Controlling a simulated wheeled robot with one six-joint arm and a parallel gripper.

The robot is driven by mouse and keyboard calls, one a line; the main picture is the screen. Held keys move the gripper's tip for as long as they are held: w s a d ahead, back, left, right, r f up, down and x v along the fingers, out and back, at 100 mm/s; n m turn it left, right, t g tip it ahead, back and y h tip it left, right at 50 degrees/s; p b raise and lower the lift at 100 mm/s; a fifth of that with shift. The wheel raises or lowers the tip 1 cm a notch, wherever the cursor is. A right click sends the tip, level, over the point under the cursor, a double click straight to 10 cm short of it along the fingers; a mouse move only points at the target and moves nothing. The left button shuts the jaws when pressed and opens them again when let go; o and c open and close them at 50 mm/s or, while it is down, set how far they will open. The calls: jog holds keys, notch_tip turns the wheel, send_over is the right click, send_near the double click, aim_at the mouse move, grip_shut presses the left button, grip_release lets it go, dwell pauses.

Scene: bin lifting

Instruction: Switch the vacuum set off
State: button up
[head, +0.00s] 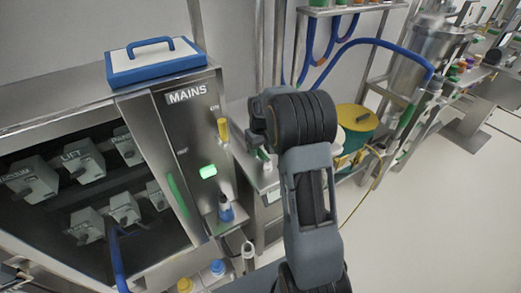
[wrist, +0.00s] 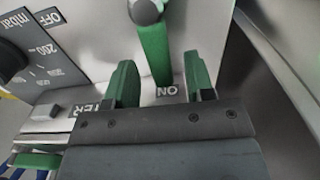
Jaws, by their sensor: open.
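The vacuum set's switch shows in the wrist view as a green lever (wrist: 154,52) with a round grey pivot (wrist: 146,10). An OFF label (wrist: 49,17) is on the panel's upper left. My gripper (wrist: 160,78) is open, with one green finger on each side of the lever in the picture. I see gaps on both sides and cannot tell how deep the lever lies between the fingers. In the head view my arm hides the switch, and the fingers cannot be made out.
A dark mbar dial (wrist: 15,58) is left of the lever. In the head view a steel cabinet marked MAINS (head: 187,94) with a lit green button (head: 208,171) stands left of my arm. A yellow-green drum (head: 357,120) is behind it. Floor at right (head: 440,220) is clear.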

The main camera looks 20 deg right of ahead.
jog(key=shift+f, duration=0.4)
jog(key=shift+c, duration=0.5)
grip_shut()
